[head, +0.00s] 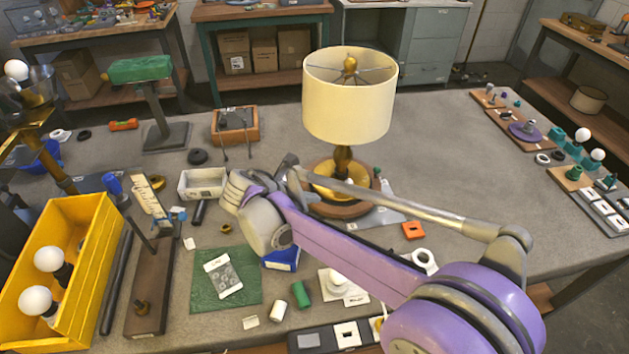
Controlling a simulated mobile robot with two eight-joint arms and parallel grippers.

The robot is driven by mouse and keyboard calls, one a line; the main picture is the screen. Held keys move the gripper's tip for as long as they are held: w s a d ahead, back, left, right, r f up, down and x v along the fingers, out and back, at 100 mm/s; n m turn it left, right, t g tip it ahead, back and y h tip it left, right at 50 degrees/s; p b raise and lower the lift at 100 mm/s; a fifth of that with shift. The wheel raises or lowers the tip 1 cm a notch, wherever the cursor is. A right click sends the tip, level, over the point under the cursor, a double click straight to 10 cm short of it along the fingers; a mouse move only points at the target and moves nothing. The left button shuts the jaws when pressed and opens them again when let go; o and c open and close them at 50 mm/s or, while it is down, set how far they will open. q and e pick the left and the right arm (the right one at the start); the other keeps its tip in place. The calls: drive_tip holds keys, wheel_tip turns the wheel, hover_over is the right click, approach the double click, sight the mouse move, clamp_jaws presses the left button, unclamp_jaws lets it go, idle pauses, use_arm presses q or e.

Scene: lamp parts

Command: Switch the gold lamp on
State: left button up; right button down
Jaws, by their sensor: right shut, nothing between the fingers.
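The gold lamp (349,95) stands upright near the middle of the bench, with a cream drum shade, a gold finial and stem, and a round gold and brown base. My right arm crosses in front of the base and hides part of it. I see no clear glow from the shade, and I cannot make out a switch. My right gripper (289,166) is shut and empty, just left of the lamp's stem and above the left side of its base. I cannot tell whether it touches the lamp. My left gripper is not in view.
A yellow crate (98,285) with white bulbs stands at front left. A brass fixture (40,130) rises at the left edge. A white tray (203,184) and a brown wooden box (235,126) lie left of the lamp. The bench right of the lamp is largely clear.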

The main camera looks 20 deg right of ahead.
sight(337, 196)
drive_tip(key=shift+w+a+n, duration=0.3)
drive_tip(key=shift+w, duration=0.15)
drive_tip(key=shift+d, duration=0.1)
drive_tip(key=x, duration=1)
drive_tip(key=shift+d, duration=0.2)
drive_tip(key=shift+w+d+r+p, duration=0.15)
drive_tip(key=shift+w+d+r, duration=0.1)
drive_tip(key=shift+d, duration=0.3)
drive_tip(key=shift+w+d+r+p, duration=0.15)
drive_tip(key=shift+w+d+r, duration=0.1)
drive_tip(key=shift+d, duration=0.3)
drive_tip(key=shift+w+d, duration=0.25)
drive_tip(key=shift+d, duration=0.35)
